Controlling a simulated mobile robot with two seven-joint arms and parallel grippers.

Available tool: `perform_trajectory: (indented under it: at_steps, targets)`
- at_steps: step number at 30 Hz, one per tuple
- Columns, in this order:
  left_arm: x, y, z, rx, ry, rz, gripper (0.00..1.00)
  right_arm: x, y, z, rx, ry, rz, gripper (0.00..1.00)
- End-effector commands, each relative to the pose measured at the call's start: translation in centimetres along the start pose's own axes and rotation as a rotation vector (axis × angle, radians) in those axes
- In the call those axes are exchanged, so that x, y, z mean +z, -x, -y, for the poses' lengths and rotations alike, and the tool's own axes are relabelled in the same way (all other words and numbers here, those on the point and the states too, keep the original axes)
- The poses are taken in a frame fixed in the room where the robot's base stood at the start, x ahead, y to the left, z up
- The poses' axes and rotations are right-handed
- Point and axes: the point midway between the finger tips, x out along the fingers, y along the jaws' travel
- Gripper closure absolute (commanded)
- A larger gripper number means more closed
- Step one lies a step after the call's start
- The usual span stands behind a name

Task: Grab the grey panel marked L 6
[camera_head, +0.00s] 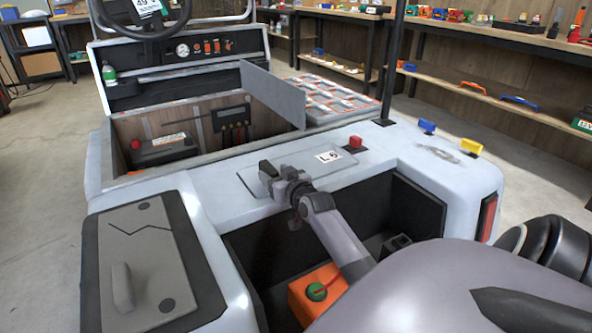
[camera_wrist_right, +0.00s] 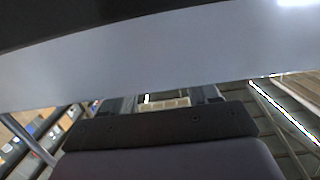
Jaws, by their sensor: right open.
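The grey panel (camera_head: 306,161) marked L 6 lies flat on the pale cart body, in the middle of the head view. Its white L 6 label (camera_head: 327,156) faces up at the right end. My right gripper (camera_head: 268,172) is at the panel's left part, over its near side, and hides some of it. The gripper is open with nothing seen between its fingers. I cannot tell whether it touches the panel. In the right wrist view the fingers (camera_wrist_right: 163,101) show below a broad pale surface that I cannot identify for sure. My left gripper is not in view.
An orange box (camera_head: 318,290) sits in the dark well below my arm. A grey lid (camera_head: 150,262) with a handle is at left.

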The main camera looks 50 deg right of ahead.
Motion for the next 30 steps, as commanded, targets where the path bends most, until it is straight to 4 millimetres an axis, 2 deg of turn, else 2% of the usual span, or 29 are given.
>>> perform_trajectory:
  at_steps: [6, 16, 17, 21, 22, 30]
  targets:
    - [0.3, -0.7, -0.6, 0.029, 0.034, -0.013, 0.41, 0.1, -2.3, 0.1, 0.000, 0.001, 0.000, 0.40]
    - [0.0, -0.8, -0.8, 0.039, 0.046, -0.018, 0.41, 0.0, -2.7, 0.1, -0.001, 0.001, 0.001, 0.40]
    - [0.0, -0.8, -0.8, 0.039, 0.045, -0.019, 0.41, 0.0, -2.7, 0.1, -0.001, 0.001, 0.001, 0.47]
    - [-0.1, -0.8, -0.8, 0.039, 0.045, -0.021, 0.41, 0.0, -2.7, 0.1, 0.000, 0.001, 0.001, 0.93]
    - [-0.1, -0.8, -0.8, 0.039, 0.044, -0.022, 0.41, 0.0, -2.7, 0.1, 0.000, 0.001, 0.001, 1.00]
    - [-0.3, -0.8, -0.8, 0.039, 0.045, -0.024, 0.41, -0.3, -2.7, 0.1, 0.000, 0.003, -0.004, 1.00]
